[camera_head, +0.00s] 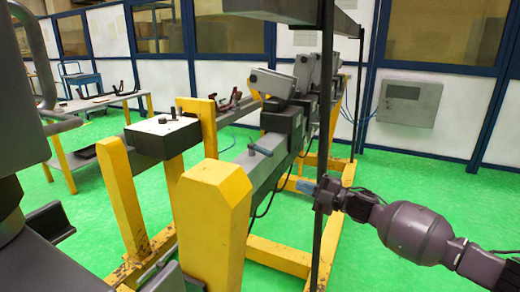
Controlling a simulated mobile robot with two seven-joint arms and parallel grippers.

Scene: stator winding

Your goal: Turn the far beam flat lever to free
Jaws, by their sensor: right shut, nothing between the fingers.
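A grey metal beam (238,168) runs back from a yellow post, beside the machine heads. A small flat lever with a blue end (261,150) lies on top of this beam. I cannot tell whether this is the far beam flat lever, nor its exact setting. My right gripper (293,185) comes in from the right; its fingers are shut and empty. In the picture it is right of and below the blue lever, apart from it, near the dark vertical pole. My left gripper is not in view.
A dark vertical pole (324,90) stands by my right gripper. A yellow post (212,220) is in front. A black box with a light top and knobs (160,137) sits left. Grey machine heads (275,83) stand behind. Green floor (420,180) is open at right.

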